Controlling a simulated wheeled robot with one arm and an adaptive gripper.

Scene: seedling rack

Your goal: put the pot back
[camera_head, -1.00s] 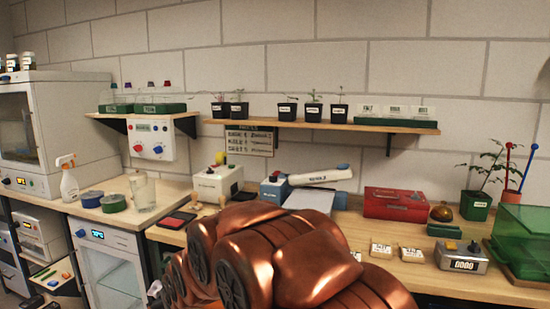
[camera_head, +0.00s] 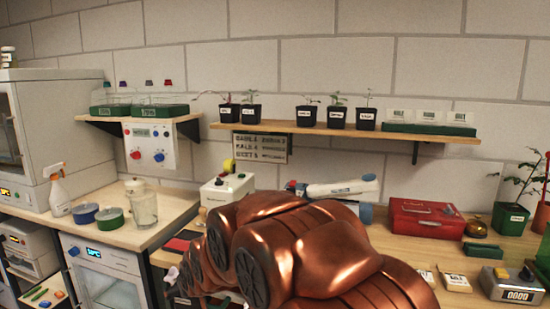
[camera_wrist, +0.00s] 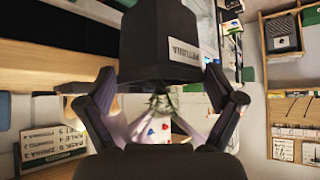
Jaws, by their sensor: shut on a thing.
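A black pot (camera_wrist: 158,48) with a white label reading like "PETUNIA" fills the upper middle of the wrist view. It looks upside down there, with green leaves below its rim. My gripper (camera_wrist: 160,88) has its two dark fingers on either side of the pot and is shut on it. In the head view my copper-coloured arm hides the gripper and the held pot. The wooden wall shelf (camera_head: 280,127) carries black labelled pots: two on the left (camera_head: 250,113) and three on the right (camera_head: 337,117). A bare gap lies between these groups.
A green tray (camera_head: 430,128) with white cards sits at the shelf's right end. A smaller shelf (camera_head: 187,119) with green trays is at left. Below are a sign board (camera_head: 260,147), a white device (camera_head: 226,189) and a red box (camera_head: 425,217) on the bench.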

